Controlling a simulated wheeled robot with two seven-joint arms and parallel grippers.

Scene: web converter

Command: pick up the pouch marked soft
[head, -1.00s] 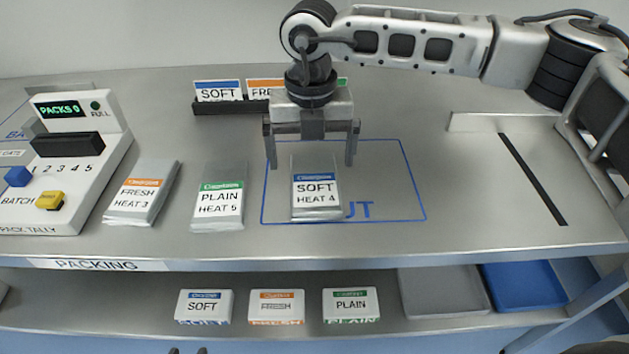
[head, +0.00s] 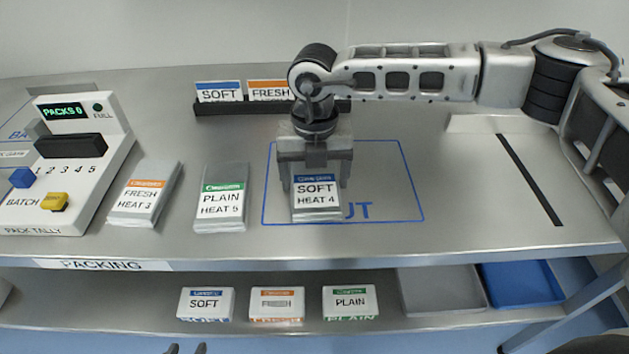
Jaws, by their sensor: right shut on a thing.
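The pouch marked SOFT HEAT 4 (head: 316,203) has a blue band and lies in the blue outlined area on the table. My right gripper (head: 316,184) is down over its far part, with one finger at each side, shut on the pouch. The pouch's far end is hidden under the gripper. I cannot see any gap between pouch and table. My left gripper is not clearly seen; only two small dark tips (head: 186,349) show at the bottom edge.
Left of it lie the PLAIN pouch (head: 221,200) and the FRESH pouch (head: 144,196). The pack tally unit (head: 95,160) stands at far left. A black card rack (head: 235,108) stands behind. The table right of the outline is mostly clear.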

